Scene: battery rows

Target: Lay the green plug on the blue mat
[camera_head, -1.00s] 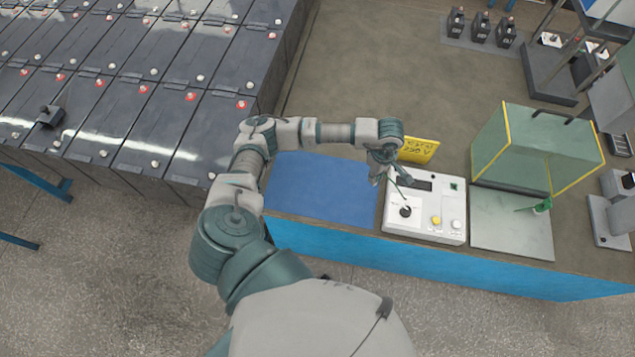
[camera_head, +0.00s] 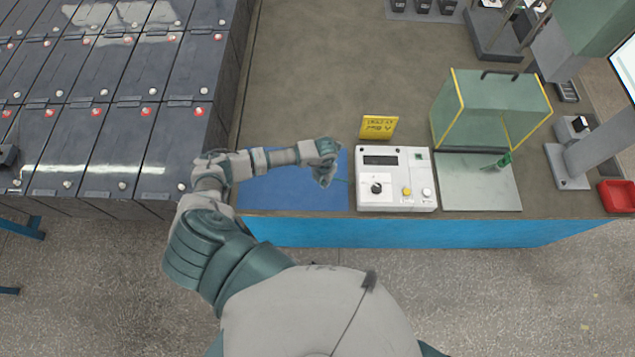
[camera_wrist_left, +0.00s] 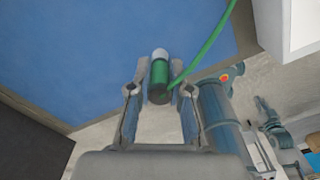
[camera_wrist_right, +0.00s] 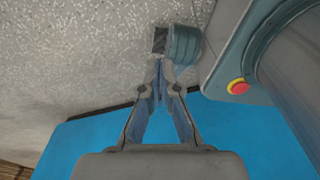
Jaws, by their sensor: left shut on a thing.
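The green plug (camera_wrist_left: 160,75), a green cylinder with a white end, is between the fingers of my left gripper (camera_wrist_left: 160,90) in the left wrist view. A green cord (camera_wrist_left: 212,45) runs from it to the upper right. My left gripper (camera_head: 325,180) is shut on the plug over the right part of the blue mat (camera_head: 270,193) in the head view. The mat also fills much of the left wrist view (camera_wrist_left: 90,50). The gap between plug and mat is hard to judge. My right gripper (camera_wrist_right: 159,75) is shut and empty beside the blue bench front.
A white device (camera_head: 395,175) with a knob and buttons stands right of the mat, with a yellow sign (camera_head: 379,127) behind it. Dark battery rows (camera_head: 120,120) lie left.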

